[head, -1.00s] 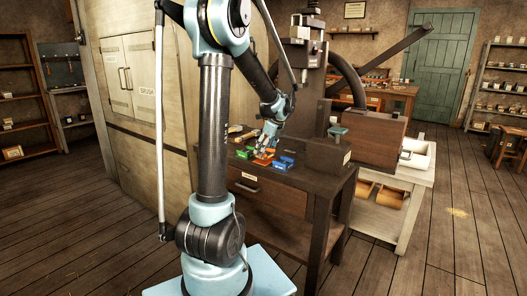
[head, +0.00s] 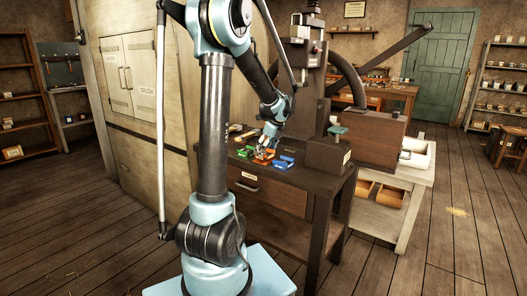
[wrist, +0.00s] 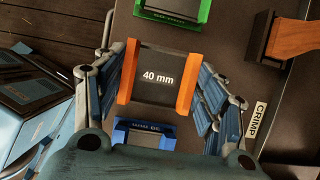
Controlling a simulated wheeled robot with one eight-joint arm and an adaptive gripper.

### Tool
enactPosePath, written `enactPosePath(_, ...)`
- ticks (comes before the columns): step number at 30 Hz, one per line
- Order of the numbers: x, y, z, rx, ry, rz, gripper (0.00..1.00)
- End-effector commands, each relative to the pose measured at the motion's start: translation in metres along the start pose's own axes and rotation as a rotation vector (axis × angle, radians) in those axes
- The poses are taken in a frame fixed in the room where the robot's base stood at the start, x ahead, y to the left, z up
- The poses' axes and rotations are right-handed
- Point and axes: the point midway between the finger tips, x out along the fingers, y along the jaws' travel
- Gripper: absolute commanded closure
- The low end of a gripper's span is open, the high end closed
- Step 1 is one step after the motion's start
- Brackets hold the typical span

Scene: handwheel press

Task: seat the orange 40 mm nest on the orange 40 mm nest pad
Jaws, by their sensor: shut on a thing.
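The orange 40 mm nest (wrist: 186,84) has two orange side walls and a dark middle marked "40 mm". My gripper (wrist: 160,82) is shut on it, with its fingers against the outer left and right walls. In the head view my gripper (head: 268,144) is low over the workbench, and the orange nest (head: 261,158) shows just below it, small. The orange 40 mm nest pad cannot be made out apart from the nest. I cannot tell whether the nest touches the surface beneath it.
A green nest (wrist: 178,22) lies above the orange one in the wrist view, and a blue nest (wrist: 145,124) below it. A wooden-handled thing (wrist: 293,39) and a "CRIMP" label (wrist: 257,119) are at the right.

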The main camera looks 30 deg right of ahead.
Motion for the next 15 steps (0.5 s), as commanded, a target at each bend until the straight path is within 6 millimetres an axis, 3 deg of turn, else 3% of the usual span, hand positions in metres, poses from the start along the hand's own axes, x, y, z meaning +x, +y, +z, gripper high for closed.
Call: enactPosePath(15, 0.0077, 0.0003, -0.0030, 0.000, 0.000, 0.000, 0.73)
